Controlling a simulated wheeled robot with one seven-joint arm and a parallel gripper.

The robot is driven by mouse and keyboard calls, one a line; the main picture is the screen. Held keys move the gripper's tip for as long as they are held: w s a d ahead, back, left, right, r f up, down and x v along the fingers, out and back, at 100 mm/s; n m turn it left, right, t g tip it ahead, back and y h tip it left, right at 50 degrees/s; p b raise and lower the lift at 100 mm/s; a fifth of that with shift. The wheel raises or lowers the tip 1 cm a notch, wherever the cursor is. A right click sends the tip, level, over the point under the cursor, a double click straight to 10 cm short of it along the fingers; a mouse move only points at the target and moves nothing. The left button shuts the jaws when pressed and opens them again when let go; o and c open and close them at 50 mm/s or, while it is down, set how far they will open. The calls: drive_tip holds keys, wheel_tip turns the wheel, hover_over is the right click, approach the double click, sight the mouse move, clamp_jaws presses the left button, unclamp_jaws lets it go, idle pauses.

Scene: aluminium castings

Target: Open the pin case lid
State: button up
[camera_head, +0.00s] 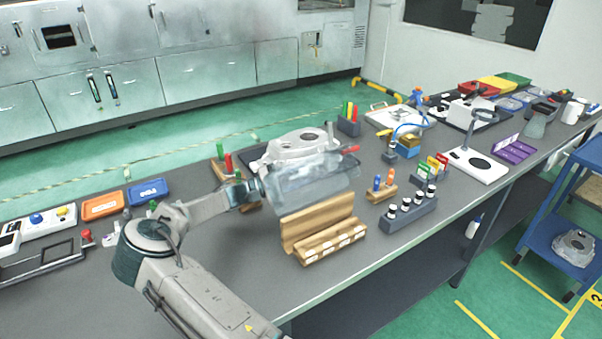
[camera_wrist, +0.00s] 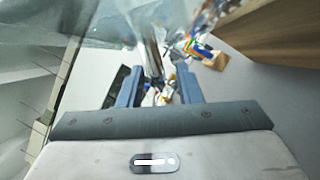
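The wooden case (camera_head: 332,245), which I take to be the pin case, is near the front edge of the table in the head view. Its long wooden lid (camera_head: 312,222) stands tilted up along the back, and pale patches line the front part. A wooden surface, likely this case (camera_wrist: 272,30), fills the upper right of the wrist view. My gripper (camera_wrist: 160,84) is open in the wrist view, fingers apart. In the head view its fingers are hidden in a see-through, pale shape behind and above the case. I see no contact with the lid.
A cast aluminium part (camera_head: 290,146) lies behind the see-through shape (camera_head: 315,185). The table in front left of the case is clear.

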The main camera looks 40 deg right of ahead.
drive_tip(key=shift+s+d+r, duration=0.15)
drive_tip(key=shift+s+d, duration=0.05)
drive_tip(key=shift+d, duration=0.3)
